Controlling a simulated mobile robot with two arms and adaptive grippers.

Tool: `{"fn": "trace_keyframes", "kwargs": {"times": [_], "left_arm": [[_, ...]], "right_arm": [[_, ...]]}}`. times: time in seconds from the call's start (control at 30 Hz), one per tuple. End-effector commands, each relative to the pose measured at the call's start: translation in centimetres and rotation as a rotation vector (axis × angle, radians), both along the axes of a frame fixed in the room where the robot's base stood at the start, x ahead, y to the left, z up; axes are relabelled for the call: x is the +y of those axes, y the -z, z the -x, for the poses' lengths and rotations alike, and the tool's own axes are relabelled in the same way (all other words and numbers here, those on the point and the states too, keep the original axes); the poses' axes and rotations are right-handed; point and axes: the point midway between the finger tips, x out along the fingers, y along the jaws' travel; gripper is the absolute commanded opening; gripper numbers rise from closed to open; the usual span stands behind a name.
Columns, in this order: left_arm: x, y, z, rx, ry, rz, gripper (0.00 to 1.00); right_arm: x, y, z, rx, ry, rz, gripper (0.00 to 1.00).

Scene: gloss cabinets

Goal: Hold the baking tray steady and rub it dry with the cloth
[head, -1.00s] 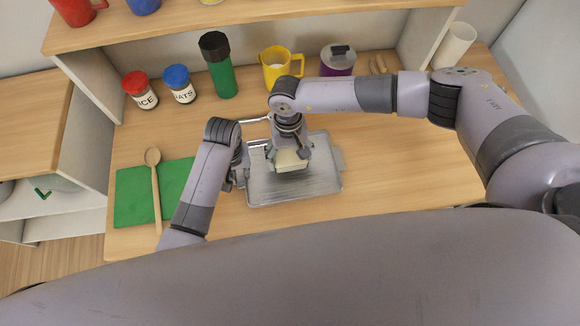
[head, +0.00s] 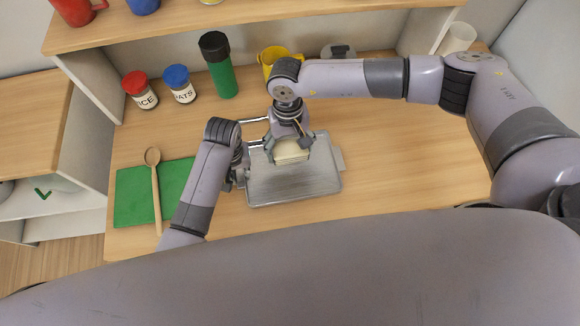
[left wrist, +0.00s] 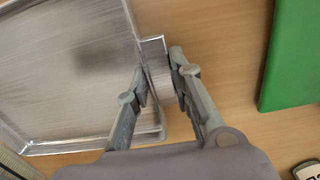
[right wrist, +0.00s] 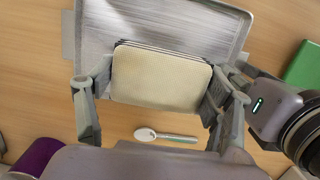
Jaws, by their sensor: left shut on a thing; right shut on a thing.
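The grey metal baking tray (head: 305,186) lies flat on the wooden counter; it fills the left of the left wrist view (left wrist: 70,70) and the top of the right wrist view (right wrist: 185,28). My left gripper (head: 241,177) is shut on the tab at the tray's left end, clear in the left wrist view (left wrist: 160,75). My right gripper (head: 290,146) is shut on the folded cream cloth (head: 291,153), gripping it by its two sides. The cloth (right wrist: 162,80) is over the tray's far part; whether it touches the tray is unclear.
A green board (head: 132,198) with a wooden spoon (head: 155,185) lies left of the tray. Jars (head: 180,85), a green bottle (head: 219,70) and a yellow mug (head: 270,60) stand behind. A pale-ended utensil (right wrist: 165,136) lies beyond the tray. Counter right of the tray is clear.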

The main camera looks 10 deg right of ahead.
Motion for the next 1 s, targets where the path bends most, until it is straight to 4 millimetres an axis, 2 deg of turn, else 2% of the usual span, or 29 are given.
{"fn": "trace_keyframes", "kwargs": {"times": [0.37,0.7,0.87,1.0], "left_arm": [[0.0,0.0,0.0,0.0,0.0,-0.001,0.44],[0.0,-0.2,0.0,0.0,0.0,0.0,0.45],[0.0,-2.2,-0.1,-0.004,0.0,0.002,0.45],[0.0,-5.2,-0.2,-0.005,0.0,0.002,0.45]], "right_arm": [[0.0,0.0,0.0,0.0,0.0,0.0,0.52],[0.0,0.0,0.0,0.0,0.0,0.0,0.52],[0.0,0.0,0.0,0.0,0.0,0.0,0.52],[0.0,0.0,0.0,0.0,0.0,0.0,0.52]]}}
